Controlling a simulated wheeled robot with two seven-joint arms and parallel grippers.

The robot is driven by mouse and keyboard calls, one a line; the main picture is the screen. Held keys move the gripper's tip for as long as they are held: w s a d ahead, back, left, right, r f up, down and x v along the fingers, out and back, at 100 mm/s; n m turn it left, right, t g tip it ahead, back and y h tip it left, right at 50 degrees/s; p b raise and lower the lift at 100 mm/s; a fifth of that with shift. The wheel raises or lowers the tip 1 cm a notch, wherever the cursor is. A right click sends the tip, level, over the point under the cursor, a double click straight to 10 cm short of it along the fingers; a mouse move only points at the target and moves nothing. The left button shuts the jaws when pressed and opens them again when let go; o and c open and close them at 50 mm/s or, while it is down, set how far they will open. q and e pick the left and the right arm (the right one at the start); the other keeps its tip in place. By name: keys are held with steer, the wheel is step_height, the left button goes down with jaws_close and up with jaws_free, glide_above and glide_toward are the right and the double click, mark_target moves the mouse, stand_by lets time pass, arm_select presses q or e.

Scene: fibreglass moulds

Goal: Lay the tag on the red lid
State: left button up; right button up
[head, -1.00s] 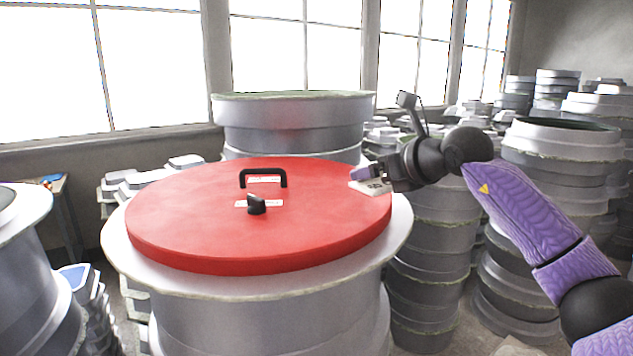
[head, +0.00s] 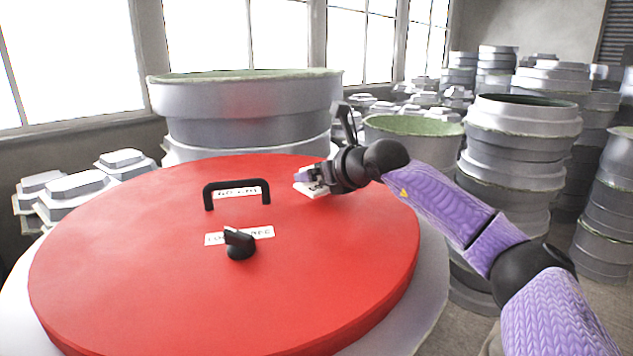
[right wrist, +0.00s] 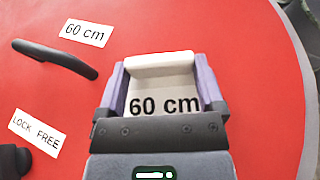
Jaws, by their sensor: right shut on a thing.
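The red lid (head: 150,285) is a large round disc on a pale mould, with a black handle (head: 237,186) and a black knob (head: 239,243). My right gripper (head: 307,180) is over the lid's far right part. It is shut on the white tag (head: 311,190). In the right wrist view the tag (right wrist: 163,90) sits between the two purple fingers and reads "60 cm". The lid (right wrist: 255,60) fills the background there. I cannot tell whether the tag touches the lid. My left gripper is not in view.
A grey mould (head: 245,105) stands behind the lid. Stacked moulds (head: 520,150) stand to the right. The lid's front and left are clear.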

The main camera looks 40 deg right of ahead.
steer(key=shift+w+a+f, duration=0.1)
steer(key=shift+w+f, duration=0.15)
steer(key=shift+f, duration=0.6)
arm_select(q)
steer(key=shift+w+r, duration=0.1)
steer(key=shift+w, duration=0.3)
arm_select(e)
steer(key=shift+s, duration=0.15)
steer(key=shift+f, duration=0.1)
steer(key=o, duration=1)
steer(key=shift+c, duration=0.2)
steer(key=shift+r, duration=0.25)
steer(key=b+v, duration=0.2)
steer(key=v, duration=0.1)
steer(key=b+v, duration=0.2)
steer(key=v, duration=0.2)
steer(key=b+v, duration=0.2)
steer(key=v, duration=0.1)
steer(key=shift+s+f, duration=0.1)
steer(key=shift+s, duration=0.4)
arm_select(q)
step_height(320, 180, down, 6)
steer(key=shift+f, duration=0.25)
arm_select(e)
steer(key=shift+s+r, duration=0.35)
steer(key=shift+s, duration=0.05)
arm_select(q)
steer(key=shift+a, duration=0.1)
